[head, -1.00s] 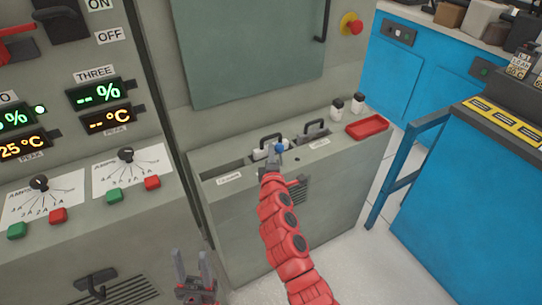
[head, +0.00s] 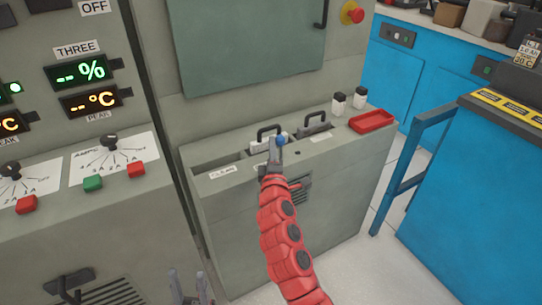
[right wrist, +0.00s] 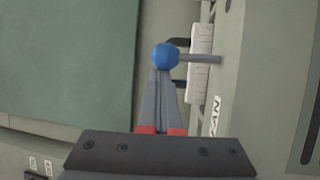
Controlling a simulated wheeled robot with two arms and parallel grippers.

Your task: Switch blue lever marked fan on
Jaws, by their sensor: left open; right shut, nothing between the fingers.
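The blue ball knob of the lever (head: 281,140) stands at the front of the low grey cabinet ledge. In the right wrist view the knob (right wrist: 165,56) sits on a grey stem pointing right, near a partly hidden label ending in "AN" (right wrist: 214,117). My right gripper (head: 274,148) is shut and empty. Its fingertips (right wrist: 163,76) are right at the knob, overlapping it in the picture; whether they touch is unclear. My left gripper (head: 188,278) is open, low at the bottom edge, away from the lever.
Black handles (head: 268,131) rise from slots behind the knob. A red tray (head: 372,121) and small white bottles with black caps (head: 338,103) stand on the ledge to the right. A panel with dials and red and green buttons (head: 93,183) is at left.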

